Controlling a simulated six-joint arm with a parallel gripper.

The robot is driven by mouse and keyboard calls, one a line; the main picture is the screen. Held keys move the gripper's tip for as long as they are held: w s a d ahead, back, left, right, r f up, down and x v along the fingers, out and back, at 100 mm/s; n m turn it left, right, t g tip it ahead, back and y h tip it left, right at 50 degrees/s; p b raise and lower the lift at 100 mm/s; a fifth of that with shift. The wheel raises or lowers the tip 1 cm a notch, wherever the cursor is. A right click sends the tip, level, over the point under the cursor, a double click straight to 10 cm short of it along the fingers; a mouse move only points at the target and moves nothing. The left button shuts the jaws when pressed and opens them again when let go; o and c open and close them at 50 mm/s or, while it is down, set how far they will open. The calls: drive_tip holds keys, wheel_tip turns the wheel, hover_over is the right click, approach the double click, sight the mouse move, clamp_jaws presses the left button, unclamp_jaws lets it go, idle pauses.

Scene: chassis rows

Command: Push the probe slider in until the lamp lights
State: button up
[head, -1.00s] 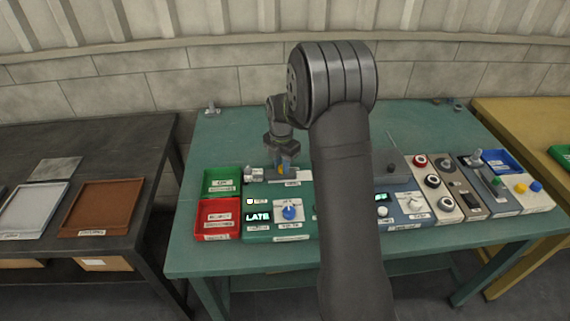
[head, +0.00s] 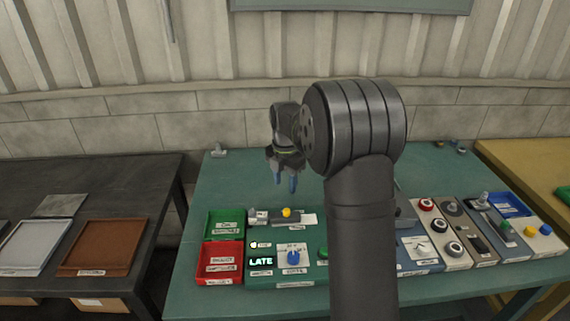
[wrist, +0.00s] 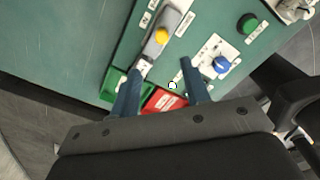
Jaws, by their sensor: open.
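The probe slider (head: 262,216) is a grey and pale block with a yellow knob (head: 287,212), at the back of the green chassis panel (head: 317,272). The wrist view shows the knob (wrist: 162,35) on its grey rail. A small round lamp (head: 254,245) on the panel looks bright pale yellow; it also shows in the wrist view (wrist: 172,85). Below it a display (head: 261,262) reads LATE. My gripper (head: 285,181) is open and empty, its blue fingers pointing down above and apart from the knob.
A blue dial (head: 293,257) and a green button (head: 323,252) sit on the same panel. Green (head: 223,224) and red (head: 219,262) trays stand to its left. More control modules (head: 420,250) lie to the right. The bench behind the slider is mostly clear.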

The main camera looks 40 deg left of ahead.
wheel_tip(320, 180, up, 7)
hover_over(285, 210)
drive_tip(key=shift+f, duration=0.15)
drive_tip(key=shift+f, duration=0.1)
idle(0.4)
wheel_tip(285, 210, down, 18)
drive_tip(key=shift+w+r, duration=0.1)
drive_tip(key=shift+r, duration=0.15)
drive_tip(key=shift+w+d+r, duration=0.1)
drive_tip(key=shift+w+d, duration=0.2)
drive_tip(key=shift+w, duration=0.05)
